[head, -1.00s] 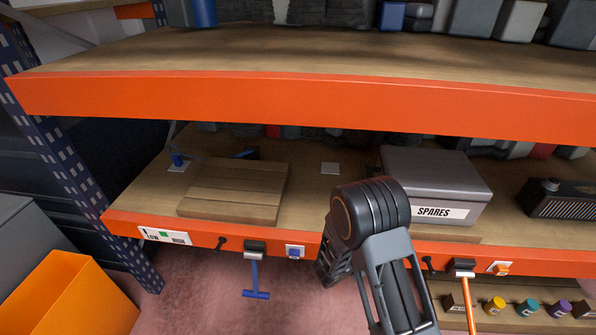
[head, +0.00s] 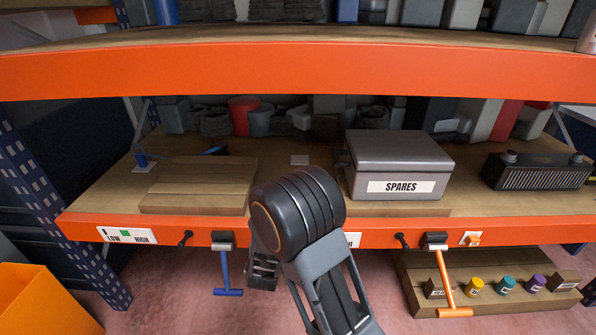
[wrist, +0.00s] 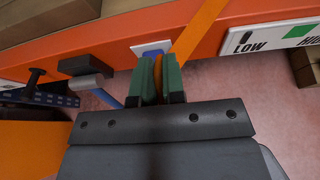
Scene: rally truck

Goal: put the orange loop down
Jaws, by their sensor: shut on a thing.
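My gripper (head: 262,270) is below the front edge of the lower shelf in the head view, just right of the blue T-handle (head: 227,275). In the wrist view its green fingers (wrist: 157,82) are shut on the orange loop (wrist: 200,30), which shows as a flat orange band running up and right from between them. The far part of the loop is out of frame. In the head view I cannot make out the loop; my arm covers that area.
The orange shelf edge (head: 120,218) carries black pegs, a blue switch (wrist: 152,48) and LOW/HIGH labels (wrist: 280,38). An orange T-handle (head: 445,285) hangs to the right. A wooden board (head: 195,185) and grey SPARES box (head: 400,160) stand on the shelf. An orange bin (head: 45,300) is lower left.

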